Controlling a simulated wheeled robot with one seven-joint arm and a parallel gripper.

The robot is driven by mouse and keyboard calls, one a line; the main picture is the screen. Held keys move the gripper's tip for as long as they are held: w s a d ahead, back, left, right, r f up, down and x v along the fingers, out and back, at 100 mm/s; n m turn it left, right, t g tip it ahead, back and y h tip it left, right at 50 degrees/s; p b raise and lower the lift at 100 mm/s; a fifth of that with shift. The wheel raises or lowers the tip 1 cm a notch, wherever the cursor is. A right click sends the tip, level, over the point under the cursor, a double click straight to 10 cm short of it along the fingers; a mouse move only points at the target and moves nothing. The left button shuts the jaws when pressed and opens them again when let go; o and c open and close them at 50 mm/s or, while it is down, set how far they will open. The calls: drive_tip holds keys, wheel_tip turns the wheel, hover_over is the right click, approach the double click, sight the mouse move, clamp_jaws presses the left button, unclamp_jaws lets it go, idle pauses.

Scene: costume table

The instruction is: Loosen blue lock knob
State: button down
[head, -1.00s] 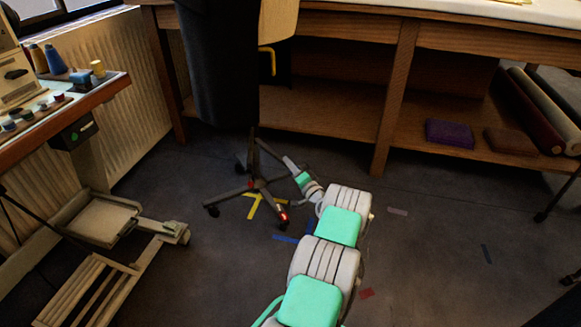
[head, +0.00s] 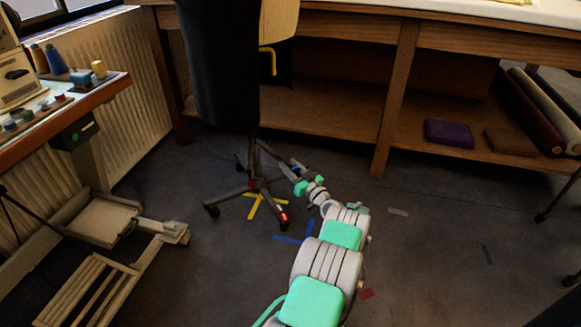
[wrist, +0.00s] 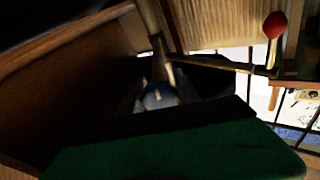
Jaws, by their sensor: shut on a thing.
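The blue lock knob (wrist: 160,97) shows in the wrist view as a rounded blue shape with a pale mark, in front of a pole. My gripper (wrist: 161,92) has a finger on each side of the knob and is shut on it. In the head view my gripper (head: 287,169) is low, beside the lower column of the dark stand (head: 218,70). The knob is too small and covered to make out there.
A wooden workbench (head: 396,100) is behind. A wooden pedal frame (head: 97,290) is at left. Floor at right is mostly clear.

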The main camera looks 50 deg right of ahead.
sight(296, 172)
drive_tip(key=n, duration=0.4)
drive_tip(key=n+y, duration=0.1)
drive_tip(key=n, duration=0.3)
drive_tip(key=shift+n+y, duration=0.3)
drive_tip(key=n, duration=0.5)
drive_tip(key=shift+a+y, duration=0.1)
drive_tip(key=shift+y, duration=0.3)
drive_tip(key=shift+n+g+y, duration=0.3)
drive_tip(key=shift+n, duration=1.5)
drive_tip(key=shift+f, duration=0.1)
drive_tip(key=c, duration=0.9)
unclamp_jaws()
drive_tip(key=shift+a, duration=0.1)
drive_tip(key=s+p, duration=0.1)
drive_tip(key=s, duration=0.3)
drive_tip(key=s+p, duration=0.1)
drive_tip(key=s, duration=0.2)
drive_tip(key=shift+a+f+p, duration=0.1)
drive_tip(key=shift+a+p, duration=0.2)
drive_tip(key=shift+s+a+f, duration=0.1)
drive_tip(key=shift+s+f, duration=0.05)
drive_tip(key=shift+s, duration=0.2)
